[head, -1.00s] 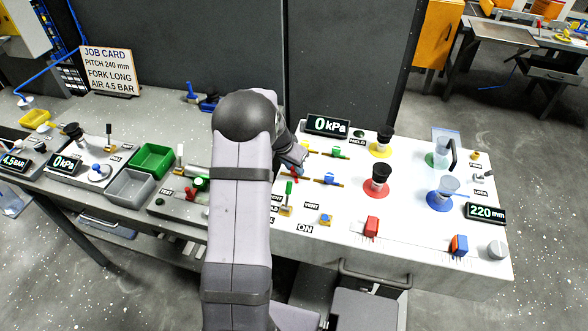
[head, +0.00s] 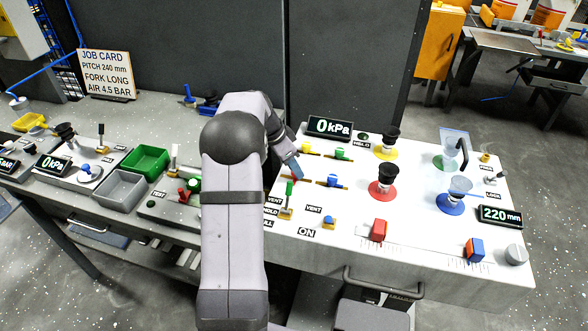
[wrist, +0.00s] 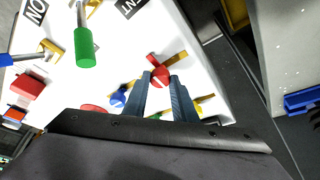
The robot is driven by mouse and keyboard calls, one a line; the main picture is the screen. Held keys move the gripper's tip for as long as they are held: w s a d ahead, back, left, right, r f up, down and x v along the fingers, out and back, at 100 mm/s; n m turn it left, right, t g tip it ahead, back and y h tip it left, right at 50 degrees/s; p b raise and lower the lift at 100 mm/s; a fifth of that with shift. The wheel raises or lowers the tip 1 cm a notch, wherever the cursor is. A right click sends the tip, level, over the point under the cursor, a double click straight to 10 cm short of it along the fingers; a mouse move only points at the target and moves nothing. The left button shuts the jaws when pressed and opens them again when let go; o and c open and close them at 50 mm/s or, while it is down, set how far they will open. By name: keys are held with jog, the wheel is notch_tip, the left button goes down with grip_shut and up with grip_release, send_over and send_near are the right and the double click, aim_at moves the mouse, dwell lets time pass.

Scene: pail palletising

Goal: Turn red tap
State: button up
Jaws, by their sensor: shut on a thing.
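In the head view my gripper (head: 293,168) reaches down to the left part of the panel and mostly covers the red tap. Only a little red shows there, so its exact angle is unclear in that view.
A blue tap (wrist: 117,97) is close beside my fingers. A green-handled lever (wrist: 84,45) stands up nearby. Yellow (head: 306,147) and green (head: 341,153) taps lie behind. The pressure display (head: 330,127) reads 0 kPa.

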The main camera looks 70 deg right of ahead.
aim_at(285, 183)
dwell(0.3)
jog(key=o, duration=1)
jog(key=shift+o, duration=0.2)
jog(key=b+v, duration=0.1)
jog(key=v, duration=0.6)
jog(key=shift+r+b, duration=0.2)
jog(key=shift+b, duration=0.2)
